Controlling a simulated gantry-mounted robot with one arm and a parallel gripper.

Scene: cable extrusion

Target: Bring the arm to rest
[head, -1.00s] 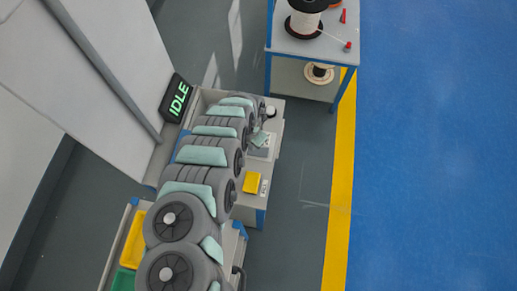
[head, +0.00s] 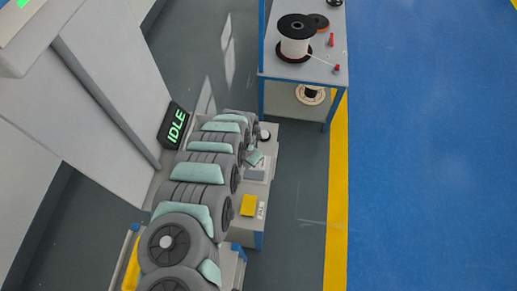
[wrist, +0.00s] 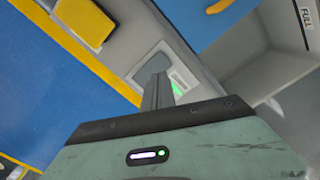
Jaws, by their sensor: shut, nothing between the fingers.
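In the head view my grey arm with mint pads stretches from the bottom edge up over a grey bench (head: 252,232), and I cannot make out the fingertips there. In the wrist view the fingers point over a pale grey surface with a small white label and a green patch beside them. I cannot tell how far above it they are.
An IDLE sign (head: 175,126) stands left of my arm. A yellow block (head: 249,205) sits on the bench. A blue-framed table (head: 285,68) holds a spool (head: 295,45) and red pieces. Another spool (head: 310,94) is below. Blue floor (head: 430,150) at right is clear.

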